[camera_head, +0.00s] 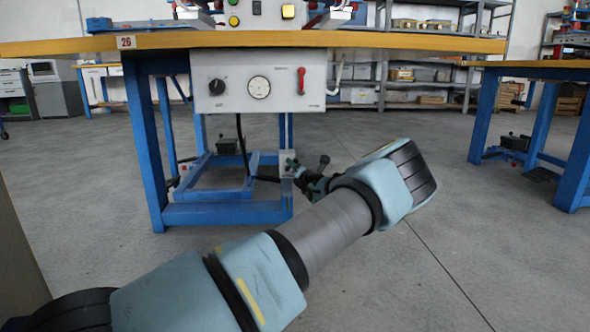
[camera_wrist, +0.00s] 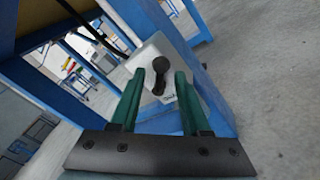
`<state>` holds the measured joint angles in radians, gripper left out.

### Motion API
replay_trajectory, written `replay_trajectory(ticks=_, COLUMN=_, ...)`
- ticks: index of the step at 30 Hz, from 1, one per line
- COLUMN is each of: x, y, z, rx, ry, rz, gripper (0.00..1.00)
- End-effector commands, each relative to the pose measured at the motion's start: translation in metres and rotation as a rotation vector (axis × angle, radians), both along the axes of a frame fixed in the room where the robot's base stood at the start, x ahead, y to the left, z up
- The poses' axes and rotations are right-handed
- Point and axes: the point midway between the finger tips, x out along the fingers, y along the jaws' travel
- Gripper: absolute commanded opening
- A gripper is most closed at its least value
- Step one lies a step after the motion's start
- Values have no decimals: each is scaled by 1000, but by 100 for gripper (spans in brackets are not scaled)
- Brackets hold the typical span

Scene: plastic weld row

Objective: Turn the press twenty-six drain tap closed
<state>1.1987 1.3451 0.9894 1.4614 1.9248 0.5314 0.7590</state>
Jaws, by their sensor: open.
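The drain tap's dark handle (camera_wrist: 160,72), with a round end, shows in the wrist view in front of a pale grey plate (camera_wrist: 150,50) on the blue press frame. My gripper (camera_wrist: 160,80) is open, its two green fingers on either side of the handle in this view. I cannot tell whether they touch it. In the head view my gripper (camera_head: 291,167) is low by the right end of the blue under-frame, at a pale plate (camera_head: 286,158). The tap is too small and too covered there to make out.
The wooden bench top (camera_head: 250,41) with its 26 label (camera_head: 126,42) stands above. Under its edge hangs a grey control box (camera_head: 235,92) with a black knob, a dial and a red lever. Another bench (camera_head: 545,68) stands right. The floor between is clear.

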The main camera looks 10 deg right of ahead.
Motion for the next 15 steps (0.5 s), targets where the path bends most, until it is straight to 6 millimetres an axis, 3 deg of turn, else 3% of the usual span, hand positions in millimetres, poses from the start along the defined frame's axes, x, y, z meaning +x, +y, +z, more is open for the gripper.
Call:
replay_trajectory(ticks=2, x=0, y=0, z=0, rx=0, ry=0, rz=0, gripper=42)
replay_trajectory(ticks=13, x=0, y=0, z=0, rx=0, ry=0, rz=0, gripper=0)
replay_trajectory(ticks=15, x=0, y=0, z=0, rx=0, ry=-1, rz=-1, gripper=0)
